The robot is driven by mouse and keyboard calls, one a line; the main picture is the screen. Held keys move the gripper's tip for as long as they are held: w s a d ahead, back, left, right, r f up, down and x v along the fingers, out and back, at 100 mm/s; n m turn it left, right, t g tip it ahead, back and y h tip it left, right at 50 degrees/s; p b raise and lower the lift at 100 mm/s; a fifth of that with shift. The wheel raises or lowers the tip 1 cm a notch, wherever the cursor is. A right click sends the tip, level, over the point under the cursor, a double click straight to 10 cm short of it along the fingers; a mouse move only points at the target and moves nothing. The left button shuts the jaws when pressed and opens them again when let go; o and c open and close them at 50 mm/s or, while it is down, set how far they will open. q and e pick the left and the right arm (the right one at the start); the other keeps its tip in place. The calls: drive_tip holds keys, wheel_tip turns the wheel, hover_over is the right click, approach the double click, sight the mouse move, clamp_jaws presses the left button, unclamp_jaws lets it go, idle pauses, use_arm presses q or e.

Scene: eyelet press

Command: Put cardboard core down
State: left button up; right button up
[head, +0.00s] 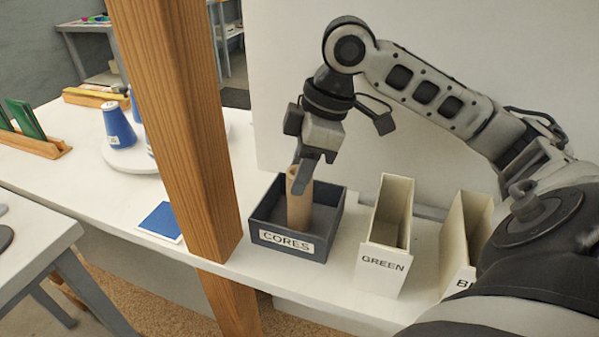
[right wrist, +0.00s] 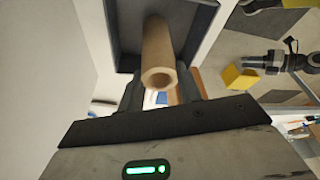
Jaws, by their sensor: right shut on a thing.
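The cardboard core (head: 299,203) is a brown tube standing about upright inside the dark box labelled CORES (head: 268,236). My right gripper (head: 301,179) is above the box, with its fingers shut on the upper end of the core. In the right wrist view the core (right wrist: 159,58) shows its open end towards the camera, between the fingers, with the dark box (right wrist: 126,35) behind it. Whether the core's lower end touches the box floor is hard to tell. My left gripper is not in view.
A wooden post (head: 180,130) stands just left of the box. White bins labelled GREEN (head: 383,262) and BL, partly hidden (head: 462,240), stand to the right. A blue pad (head: 160,221) lies left of the post, and blue cones (head: 118,126) stand further back.

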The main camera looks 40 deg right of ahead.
drive_tip(key=shift+f, duration=0.2)
drive_tip(key=o, duration=1)
drive_tip(key=shift+r, duration=0.1)
drive_tip(key=p+v, duration=0.3)
drive_tip(key=v, duration=0.9)
